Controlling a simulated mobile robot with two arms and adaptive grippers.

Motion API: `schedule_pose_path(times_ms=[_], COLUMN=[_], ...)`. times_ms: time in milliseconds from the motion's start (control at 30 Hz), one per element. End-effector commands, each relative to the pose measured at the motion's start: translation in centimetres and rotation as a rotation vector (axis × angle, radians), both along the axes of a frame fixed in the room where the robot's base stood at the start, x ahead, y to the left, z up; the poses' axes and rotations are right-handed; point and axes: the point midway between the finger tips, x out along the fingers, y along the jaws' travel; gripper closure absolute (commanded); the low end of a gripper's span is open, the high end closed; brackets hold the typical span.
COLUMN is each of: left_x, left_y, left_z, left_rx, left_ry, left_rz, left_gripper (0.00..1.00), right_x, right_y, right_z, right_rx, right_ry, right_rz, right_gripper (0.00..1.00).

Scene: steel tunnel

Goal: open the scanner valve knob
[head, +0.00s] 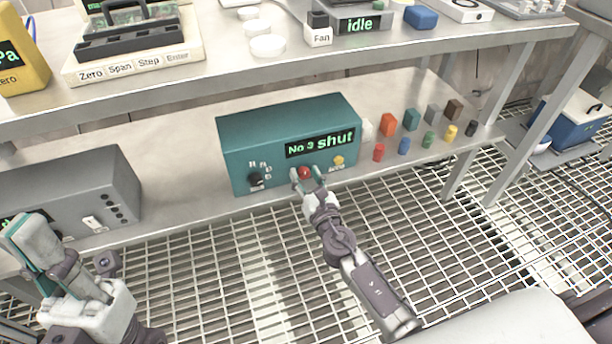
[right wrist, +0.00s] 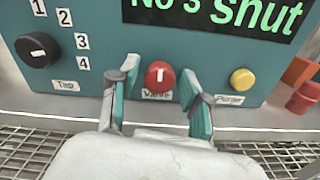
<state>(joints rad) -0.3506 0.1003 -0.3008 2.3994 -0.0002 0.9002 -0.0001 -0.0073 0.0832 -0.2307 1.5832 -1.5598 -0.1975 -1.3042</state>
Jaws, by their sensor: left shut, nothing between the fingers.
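The teal scanner box (head: 245,135) sits on the lower shelf, and its display (head: 320,142) reads "No 3 shut". The red valve knob (right wrist: 159,76) is on its front face, above a "Valve" label, with its white mark about upright. The knob also shows in the head view (head: 305,172). My right gripper (right wrist: 160,95) is open, with one finger on each side of the red knob; I cannot tell if they touch it. A black tap knob (right wrist: 38,50) is on the left and a yellow purge button (right wrist: 242,80) on the right. My left gripper (head: 30,245) is shut and empty at the lower left.
A grey box (head: 90,190) stands left on the same shelf. Several small coloured blocks and cylinders, such as an orange block (head: 388,125), stand right of the scanner. The upper shelf (head: 215,60) overhangs it. Below is open grating floor (head: 230,260).

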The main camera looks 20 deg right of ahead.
Motion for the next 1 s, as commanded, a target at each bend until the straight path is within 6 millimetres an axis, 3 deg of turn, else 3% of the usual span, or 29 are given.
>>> schedule_pose_path(times_ms=[33,233,667,1000], left_x=[0.0,0.0,0.0,0.0], left_y=[0.0,0.0,0.0,0.0], left_z=[0.0,0.0,-0.4,-1.3], left_rx=[0.000,0.000,0.000,0.000], left_ry=[0.000,0.000,0.000,0.000], left_rz=[0.000,0.000,0.001,0.001], left_gripper=[1.00,1.00,1.00,1.00], right_x=[0.0,0.0,0.0,0.0], right_y=[0.0,0.0,0.0,-0.1], right_z=[0.0,0.0,-0.1,-0.2], right_rx=[0.000,0.000,0.083,0.356], right_ry=[0.000,0.000,0.003,0.011], right_rz=[0.000,0.000,0.000,0.000], right_gripper=[0.66,0.99,1.00,1.00])
